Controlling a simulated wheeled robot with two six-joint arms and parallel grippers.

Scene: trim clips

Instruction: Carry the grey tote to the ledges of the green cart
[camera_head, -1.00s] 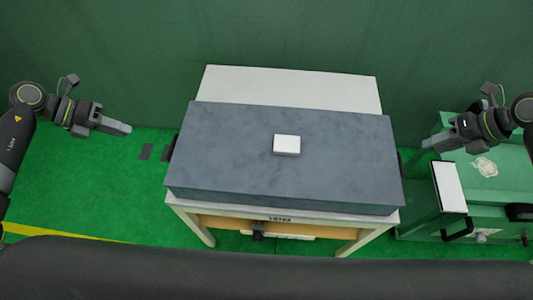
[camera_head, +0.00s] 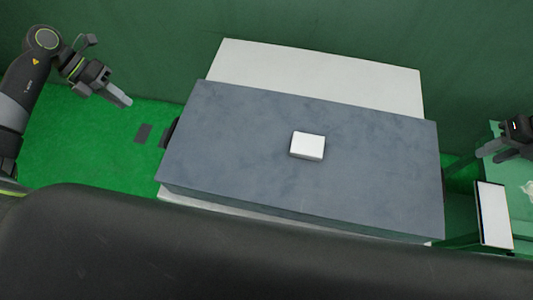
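The grey tote (camera_head: 240,140) is a wide, closed-looking box lying on a white table (camera_head: 300,75). A dark handle (camera_head: 169,134) shows on its left end; the right end's handle is hard to make out. A small white block (camera_head: 307,145) rests on its top. The green cart (camera_head: 518,185) is at the right edge, partly cut off, with a white-topped ledge (camera_head: 494,214). My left gripper (camera_head: 122,98) is left of the tote, apart from it. My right gripper (camera_head: 500,154) is right of the tote, above the cart. Neither shows finger spacing clearly.
Green floor (camera_head: 75,140) is clear left of the table, with a small dark patch (camera_head: 142,133) on it. A green wall (camera_head: 330,30) stands close behind the table. My own dark body covers the bottom and hides the table's front.

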